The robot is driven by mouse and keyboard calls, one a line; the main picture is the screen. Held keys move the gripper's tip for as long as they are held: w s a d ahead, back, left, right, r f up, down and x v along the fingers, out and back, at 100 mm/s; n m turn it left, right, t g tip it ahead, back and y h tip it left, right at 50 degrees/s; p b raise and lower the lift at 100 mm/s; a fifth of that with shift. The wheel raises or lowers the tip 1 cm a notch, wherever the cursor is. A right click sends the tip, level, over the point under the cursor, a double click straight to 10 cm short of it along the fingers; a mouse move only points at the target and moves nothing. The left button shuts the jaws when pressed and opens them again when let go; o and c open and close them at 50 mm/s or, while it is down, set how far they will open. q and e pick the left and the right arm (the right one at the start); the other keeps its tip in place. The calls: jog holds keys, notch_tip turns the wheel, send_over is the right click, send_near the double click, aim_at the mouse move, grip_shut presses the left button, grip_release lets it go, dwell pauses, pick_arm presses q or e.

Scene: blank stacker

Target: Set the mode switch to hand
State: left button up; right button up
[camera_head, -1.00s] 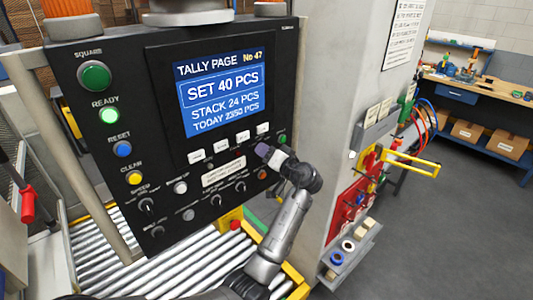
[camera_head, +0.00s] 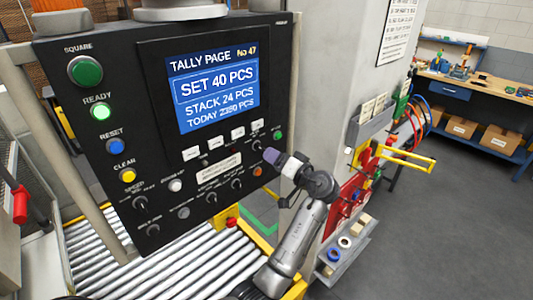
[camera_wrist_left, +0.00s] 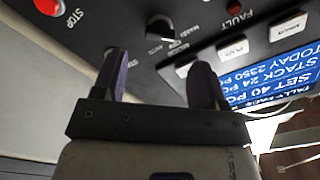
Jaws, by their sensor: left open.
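The mode switch (camera_wrist_left: 160,27) is a small black knob with tiny lettering beside it on the black control panel. In the left wrist view it lies beyond my left gripper's fingertips, between them in the picture. It also shows small in the head view (camera_head: 256,145); which way its pointer stands I cannot tell. My left gripper (camera_head: 271,156) is at the panel's lower right, just right of and below the knob. In the left wrist view the gripper (camera_wrist_left: 160,68) has its two purple-padded fingers spread with nothing between them. My right gripper is not in view.
A red STOP button (camera_wrist_left: 49,5) and red FAULT lamp (camera_wrist_left: 288,25) flank the knob. White buttons (camera_head: 238,132) sit below the blue screen (camera_head: 212,90). A roller conveyor (camera_head: 190,262) runs under the panel; a grey column (camera_head: 330,90) stands to its right.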

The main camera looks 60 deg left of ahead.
pick_arm(q)
jog(key=w+d, duration=0.1)
jog(key=d, duration=0.6)
jog(key=shift+w, duration=0.1)
dwell(0.5)
